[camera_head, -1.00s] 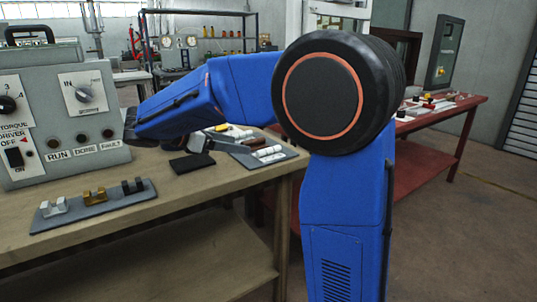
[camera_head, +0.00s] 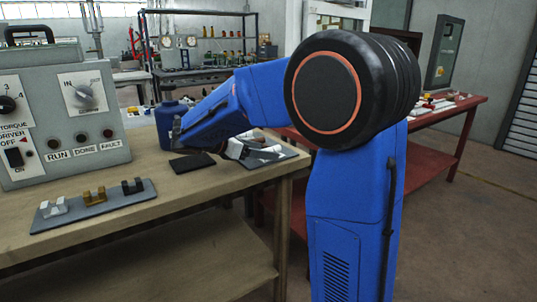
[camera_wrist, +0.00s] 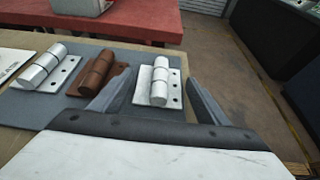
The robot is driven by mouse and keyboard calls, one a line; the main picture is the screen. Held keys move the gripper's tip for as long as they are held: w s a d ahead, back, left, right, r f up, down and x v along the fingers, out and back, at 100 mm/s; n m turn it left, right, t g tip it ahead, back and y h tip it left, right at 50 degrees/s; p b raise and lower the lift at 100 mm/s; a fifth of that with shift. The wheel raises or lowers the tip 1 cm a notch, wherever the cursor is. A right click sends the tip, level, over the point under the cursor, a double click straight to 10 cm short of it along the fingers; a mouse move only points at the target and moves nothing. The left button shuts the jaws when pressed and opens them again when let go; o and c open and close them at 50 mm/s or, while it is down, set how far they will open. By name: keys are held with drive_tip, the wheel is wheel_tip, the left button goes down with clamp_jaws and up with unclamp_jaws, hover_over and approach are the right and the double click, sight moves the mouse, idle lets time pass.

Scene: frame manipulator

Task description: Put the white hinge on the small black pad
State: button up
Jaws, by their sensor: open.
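The white hinge (camera_wrist: 160,82) lies at the right end of a grey mat (camera_wrist: 150,116) in the wrist view. My gripper (camera_wrist: 158,78) is open, with one finger on each side of this hinge; I cannot tell whether they touch it. A brown hinge (camera_wrist: 97,72) and a pale, silvery-white hinge (camera_wrist: 48,68) lie to its left. The small black pad (camera_head: 192,163) lies bare on the wooden bench in the head view. There, my gripper (camera_head: 246,152) is over the grey mat, right of the pad, and hides most of the hinges.
A grey control box (camera_head: 62,120) stands on the left of the wooden bench (camera_head: 130,225). A grey strip (camera_head: 115,200) with three small blocks lies in front of it. A blue bottle (camera_head: 166,125) stands behind the pad. A red table (camera_head: 425,120) is beyond the bench.

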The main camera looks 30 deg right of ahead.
drive_tip(key=shift+d+f, duration=0.2)
drive_tip(key=shift+d, duration=0.25)
drive_tip(key=shift+c, duration=0.6)
drive_tip(key=c, duration=0.8)
drive_tip(key=shift+r, duration=0.1)
